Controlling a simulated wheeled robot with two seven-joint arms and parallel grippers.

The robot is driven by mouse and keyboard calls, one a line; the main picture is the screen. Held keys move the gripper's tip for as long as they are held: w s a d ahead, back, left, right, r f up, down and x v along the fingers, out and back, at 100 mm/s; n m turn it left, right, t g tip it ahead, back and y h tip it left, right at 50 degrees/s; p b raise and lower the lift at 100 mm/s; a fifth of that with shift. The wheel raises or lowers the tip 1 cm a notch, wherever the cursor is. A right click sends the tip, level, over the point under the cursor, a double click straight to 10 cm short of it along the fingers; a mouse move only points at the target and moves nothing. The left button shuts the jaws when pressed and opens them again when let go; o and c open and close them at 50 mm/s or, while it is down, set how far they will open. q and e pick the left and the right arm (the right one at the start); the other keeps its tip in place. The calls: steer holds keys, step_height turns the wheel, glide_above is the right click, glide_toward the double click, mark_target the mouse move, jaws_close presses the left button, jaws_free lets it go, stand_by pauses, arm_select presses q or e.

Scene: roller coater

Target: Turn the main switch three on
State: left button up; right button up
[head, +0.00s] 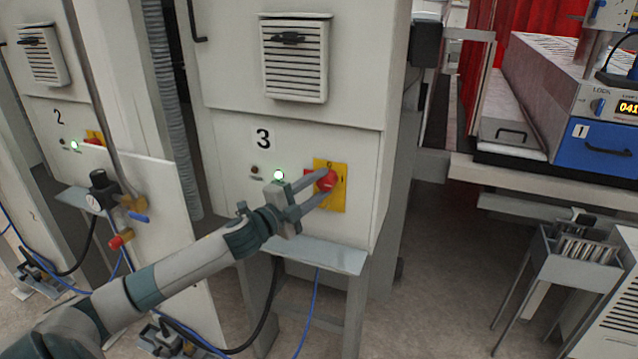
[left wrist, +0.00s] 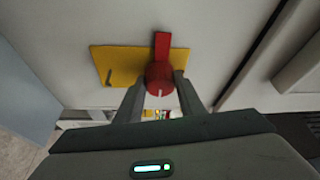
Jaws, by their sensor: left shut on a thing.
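Main switch three is a red rotary knob (head: 326,180) on a yellow plate (head: 338,205), on the front of the white cabinet marked 3 (head: 225,75). My left gripper (head: 320,192) is shut on the red knob, one finger on each side of it. The left wrist view shows the knob (left wrist: 160,78) between the fingers of my left gripper (left wrist: 160,88), with its red bar across the yellow plate (left wrist: 120,65). My right gripper does not show.
A grey ledge (head: 320,256) juts out below the switch. A gauge with valve (head: 103,190) and the cabinet marked 2 (head: 75,95) are at the left. A bench with a blue drawer (head: 600,150) stands at the right.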

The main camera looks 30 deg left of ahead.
arm_select(q)
steer(key=o, duration=1)
steer(key=shift+o, duration=0.2)
steer(key=shift+s+f, duration=0.1)
steer(key=shift+s, duration=0.05)
steer(key=shift+s+a+f+b, duration=0.1)
steer(key=shift+s+b, duration=0.2)
steer(key=shift+s, duration=0.1)
steer(key=shift+s+a+f+b, duration=0.1)
steer(key=shift+s+b, duration=0.15)
steer(key=shift+s, duration=0.15)
steer(key=s+a+b, duration=0.2)
steer(key=s+b, duration=0.2)
steer(key=s, duration=1.1)
steer(key=shift+s+f+b, duration=0.15)
steer(key=shift+f+b, duration=0.2)
steer(key=shift+f, duration=0.1)
steer(key=shift+a, duration=0.1)
